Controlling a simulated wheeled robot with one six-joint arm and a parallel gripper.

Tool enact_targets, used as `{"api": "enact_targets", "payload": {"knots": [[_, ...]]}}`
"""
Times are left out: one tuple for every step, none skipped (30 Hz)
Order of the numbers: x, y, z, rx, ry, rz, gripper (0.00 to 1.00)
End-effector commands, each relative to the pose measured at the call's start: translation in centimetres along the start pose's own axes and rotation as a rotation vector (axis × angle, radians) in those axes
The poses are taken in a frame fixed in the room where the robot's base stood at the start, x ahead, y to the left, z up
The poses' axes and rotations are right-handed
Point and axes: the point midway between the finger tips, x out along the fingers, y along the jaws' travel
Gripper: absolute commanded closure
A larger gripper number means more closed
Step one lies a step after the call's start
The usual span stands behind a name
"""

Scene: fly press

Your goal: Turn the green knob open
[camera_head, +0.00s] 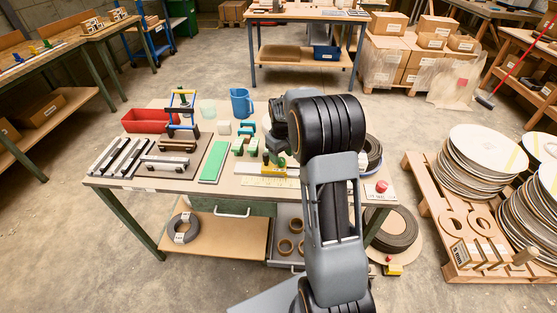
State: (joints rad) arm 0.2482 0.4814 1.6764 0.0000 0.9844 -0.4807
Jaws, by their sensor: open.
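My arm rises in front of the workbench (130,182) and bends over toward its middle. My gripper (272,150) points down at the bench top, small and partly hidden by my own wrist; its jaws are open. Right below it is a small green part (266,158) by a yellow fixture (280,169); I cannot tell for certain that this is the green knob, nor whether the gripper touches it. Two green blocks with handles (243,146) stand just left of it. A long flat green plate (214,162) lies further left.
A red bin (147,121), a blue jug (241,102) and a yellow-blue frame tool (181,105) stand at the bench's back. Dark bars (122,157) lie at left. A red button (381,187) sits at the right corner. A pallet with discs (480,165) stands to the right.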

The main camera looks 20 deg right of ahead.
Motion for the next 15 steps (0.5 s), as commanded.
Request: {"api": "enact_targets", "payload": {"knots": [[0.6,0.0,0.0,0.0,-0.001,-0.001,0.43],[0.9,0.0,0.0,0.0,-0.001,-0.001,0.43],[1.2,0.0,0.0,0.0,-0.001,-0.001,0.43],[1.4,0.0,0.0,0.0,-0.002,-0.001,0.43],[1.6,0.0,0.0,0.0,-0.002,-0.001,0.43],[1.7,-0.1,0.0,-0.001,-0.001,0.0,0.43],[1.8,-0.1,0.0,-0.001,0.0,0.0,0.43],[1.9,-0.1,0.0,-0.001,0.0,0.0,0.43],[2.0,-0.1,0.0,-0.001,0.001,0.0,0.43],[2.0,-0.1,0.0,-0.001,0.001,0.0,0.43],[2.0,-0.1,-0.1,-0.001,0.001,0.0,0.43],[2.0,-0.1,-0.1,-0.002,0.001,0.0,0.43],[2.0,-0.1,-0.1,-0.002,0.001,0.0,0.43],[2.0,-0.1,-0.1,-0.002,0.001,0.0,0.43],[2.0,-0.1,-0.1,-0.002,0.001,0.0,0.43]]}}
